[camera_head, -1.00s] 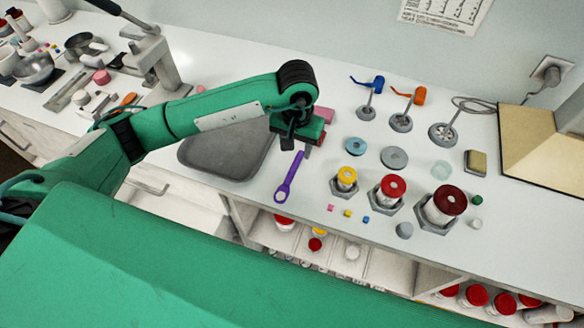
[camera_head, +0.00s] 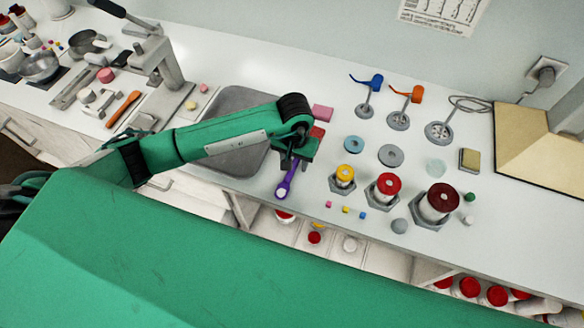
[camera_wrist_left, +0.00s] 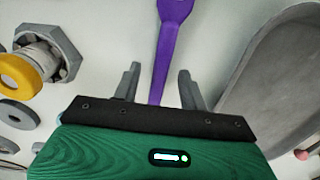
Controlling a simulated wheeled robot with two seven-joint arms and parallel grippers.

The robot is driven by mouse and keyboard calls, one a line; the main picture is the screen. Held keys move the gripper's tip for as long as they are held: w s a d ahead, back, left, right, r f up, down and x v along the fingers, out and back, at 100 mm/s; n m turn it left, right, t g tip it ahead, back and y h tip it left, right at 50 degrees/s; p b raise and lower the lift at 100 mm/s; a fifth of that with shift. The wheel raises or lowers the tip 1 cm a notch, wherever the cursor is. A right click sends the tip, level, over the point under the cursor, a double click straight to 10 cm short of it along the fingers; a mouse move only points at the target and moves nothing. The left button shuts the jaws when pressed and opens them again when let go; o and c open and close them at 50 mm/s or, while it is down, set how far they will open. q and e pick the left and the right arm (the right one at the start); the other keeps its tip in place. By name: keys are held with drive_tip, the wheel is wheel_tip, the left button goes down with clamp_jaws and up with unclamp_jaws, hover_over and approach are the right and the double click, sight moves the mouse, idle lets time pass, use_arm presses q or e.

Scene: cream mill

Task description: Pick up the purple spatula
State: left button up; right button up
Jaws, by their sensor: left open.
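The purple spatula (camera_head: 285,186) lies on the white counter near its front edge, to the right of the grey tray. My left gripper (camera_head: 290,168) is over the handle end of the spatula and hides part of it in the head view. In the left wrist view the purple spatula (camera_wrist_left: 166,52) runs between the two open fingers of my left gripper (camera_wrist_left: 160,82), with a gap on both sides. I cannot tell how high the fingertips are above the counter. My right gripper is not in view.
The grey tray (camera_head: 232,106) lies just left of the spatula. Yellow-topped (camera_head: 343,178), red-topped (camera_head: 383,189) and dark red-topped (camera_head: 436,205) hex-based pieces stand to the right. Small coloured cubes lie between. A pink block (camera_head: 322,113) lies behind the gripper.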

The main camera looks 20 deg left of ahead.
use_arm(q)
clamp_jaws()
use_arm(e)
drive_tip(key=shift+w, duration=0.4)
use_arm(q)
drive_tip(key=shift+r, duration=0.1)
